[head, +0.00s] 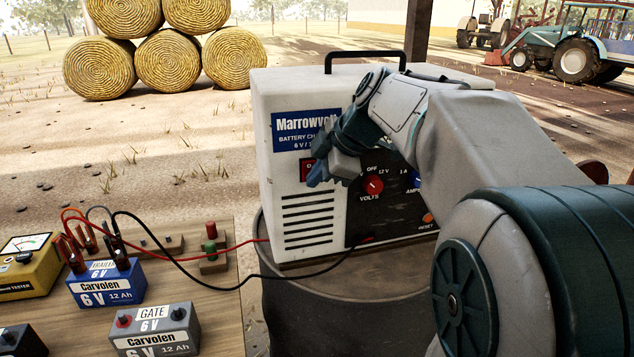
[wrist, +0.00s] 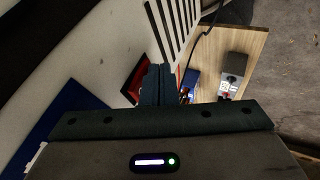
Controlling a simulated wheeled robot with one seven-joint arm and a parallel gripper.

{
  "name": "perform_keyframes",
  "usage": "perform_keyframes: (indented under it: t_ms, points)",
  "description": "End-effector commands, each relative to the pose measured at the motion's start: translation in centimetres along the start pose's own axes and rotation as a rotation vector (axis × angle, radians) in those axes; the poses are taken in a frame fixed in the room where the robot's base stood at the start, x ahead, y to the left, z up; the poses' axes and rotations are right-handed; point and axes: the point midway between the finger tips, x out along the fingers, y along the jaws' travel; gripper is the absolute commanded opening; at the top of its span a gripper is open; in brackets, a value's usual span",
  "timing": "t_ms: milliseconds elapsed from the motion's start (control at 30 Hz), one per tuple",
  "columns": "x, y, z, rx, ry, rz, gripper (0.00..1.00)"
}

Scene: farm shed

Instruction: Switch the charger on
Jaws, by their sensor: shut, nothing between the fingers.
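The battery charger (head: 265,130) is a white box marked Marrowvolt with a black handle, standing on a dark drum (head: 320,308). Its red power switch (head: 305,172) is on the front, below the blue label and above the vent slots. My gripper (head: 318,178) is shut and empty, with its fingertips at the switch's right side and partly covering it. In the wrist view the red switch (wrist: 136,80) shows just left of the shut fingers (wrist: 158,84). I cannot tell whether they touch it, or its setting. The red volts knob (head: 372,186) is right of the gripper.
Left of the drum, a wooden bench holds a blue battery (head: 105,284) with clamps, a grey battery (head: 155,332) and a yellow tester (head: 28,268). Red and black cables (head: 190,284) run from the clamps to the charger. An orange reset button (head: 428,218) is at lower right.

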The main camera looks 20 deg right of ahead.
Motion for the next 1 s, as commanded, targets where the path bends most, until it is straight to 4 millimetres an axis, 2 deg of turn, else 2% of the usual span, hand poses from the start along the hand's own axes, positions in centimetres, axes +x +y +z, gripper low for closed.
perform_keyframes:
  t_ms: [600,1000]
  points:
    - [-1.5,0.9,-0.7,0.002,0.000,0.001,0.00]
    - [-1.5,0.5,-0.7,0.000,0.000,0.001,0.00]
